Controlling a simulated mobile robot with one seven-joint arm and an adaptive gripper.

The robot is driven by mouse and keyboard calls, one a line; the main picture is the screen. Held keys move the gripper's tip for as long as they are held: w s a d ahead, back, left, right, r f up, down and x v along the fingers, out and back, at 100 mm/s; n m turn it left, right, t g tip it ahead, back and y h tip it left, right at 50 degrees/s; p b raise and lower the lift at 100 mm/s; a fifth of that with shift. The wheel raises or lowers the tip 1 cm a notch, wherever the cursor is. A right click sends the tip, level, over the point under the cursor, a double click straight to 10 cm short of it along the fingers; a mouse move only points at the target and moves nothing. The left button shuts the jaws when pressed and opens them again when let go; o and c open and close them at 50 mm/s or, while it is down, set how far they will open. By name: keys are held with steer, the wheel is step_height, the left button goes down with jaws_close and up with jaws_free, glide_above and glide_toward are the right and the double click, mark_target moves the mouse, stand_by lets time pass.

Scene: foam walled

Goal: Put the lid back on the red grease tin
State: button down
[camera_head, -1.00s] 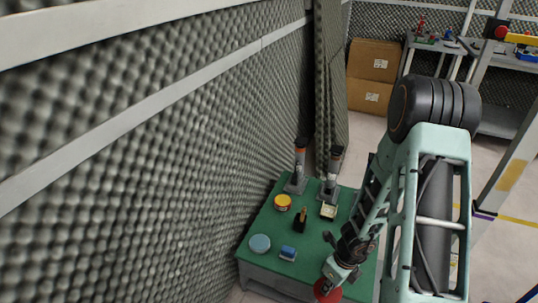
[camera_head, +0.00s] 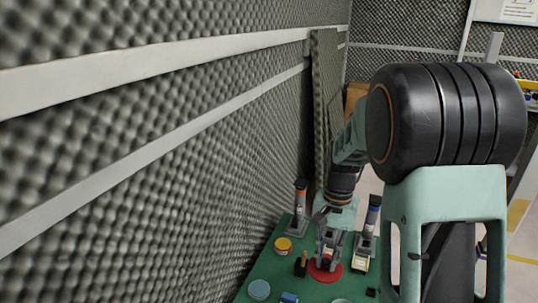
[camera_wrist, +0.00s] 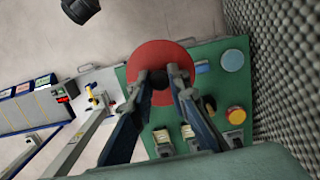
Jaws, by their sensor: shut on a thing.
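My gripper (camera_head: 326,262) is shut on a red round lid (camera_head: 325,273) with a dark knob. In the wrist view the lid (camera_wrist: 160,52) is wide and round, with its knob between the fingertips (camera_wrist: 160,88). The lid appears over the green table's middle; I cannot tell its height. A pale grey round thing (camera_head: 341,300) is cut off at the bottom edge; I cannot tell whether it is the grease tin. No clearly red tin shows apart from the lid, which hides what lies beneath it.
A foam wall (camera_head: 170,190) borders the left.

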mark_target(324, 261)
steer(key=r+n, duration=0.1)
steer(key=w+r+n, duration=0.1)
steer(key=r+n, duration=0.2)
steer(key=r, duration=0.1)
steer(key=shift+w+a+r+n+h, duration=0.1)
steer(key=shift+w+a+n+h, duration=0.1)
steer(key=shift+a+n+h, duration=0.15)
steer(key=shift+s+f, duration=0.1)
steer(key=shift+f, duration=0.2)
steer(key=shift+r, duration=0.1)
step_height(324, 261, up, 18)
steer(key=s+p, duration=0.2)
steer(key=p, duration=2.6)
steer(key=shift+r, duration=0.15)
